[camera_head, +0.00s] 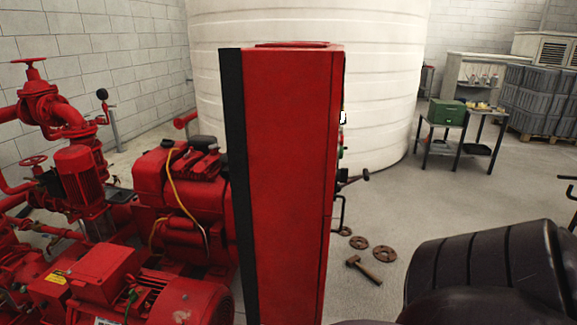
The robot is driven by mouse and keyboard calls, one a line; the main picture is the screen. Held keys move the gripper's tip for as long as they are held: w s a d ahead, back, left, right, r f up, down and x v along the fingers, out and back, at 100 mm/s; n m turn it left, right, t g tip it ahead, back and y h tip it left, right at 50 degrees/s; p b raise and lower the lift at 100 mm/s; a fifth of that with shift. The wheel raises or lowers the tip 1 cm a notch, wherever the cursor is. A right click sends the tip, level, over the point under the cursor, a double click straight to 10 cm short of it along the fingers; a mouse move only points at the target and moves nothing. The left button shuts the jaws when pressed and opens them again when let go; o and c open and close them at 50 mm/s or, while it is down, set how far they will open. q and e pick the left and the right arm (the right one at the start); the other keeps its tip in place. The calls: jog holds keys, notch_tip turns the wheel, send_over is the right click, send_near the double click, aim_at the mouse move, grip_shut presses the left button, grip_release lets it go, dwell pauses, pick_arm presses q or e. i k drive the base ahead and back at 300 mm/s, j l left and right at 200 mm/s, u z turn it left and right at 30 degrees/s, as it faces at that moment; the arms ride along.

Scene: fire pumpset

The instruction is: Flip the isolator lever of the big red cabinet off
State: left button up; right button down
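The big red cabinet (287,180) stands upright in the middle, seen mostly from its side, with a black strip (236,180) along its left edge. Its front faces right and is almost edge-on. Small green parts (341,152) and a dark handle-like part (352,180) stick out from that front. I cannot tell which part is the isolator lever or how it is set. Neither of my grippers can be made out in the view.
Red pumps and an engine (180,195) crowd the left. A large white tank (390,80) stands behind. A hammer (363,269) and rusty discs (383,253) lie on the floor right of the cabinet. A dark ribbed shape (490,265) fills the lower right.

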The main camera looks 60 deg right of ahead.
aim_at(365, 173)
jog(key=z, duration=2.35)
jog(key=l, duration=0.1)
jog(key=i+l, duration=0.1)
jog(key=l, duration=0.5)
jog(key=i+l, duration=0.3)
jog(key=l, duration=0.15)
jog(key=i+l, duration=0.15)
jog(key=l, duration=0.2)
jog(key=i+l, duration=0.15)
jog(key=l, duration=0.15)
jog(key=i, duration=0.6)
jog(key=i+l+u, duration=0.1)
jog(key=i, duration=0.55)
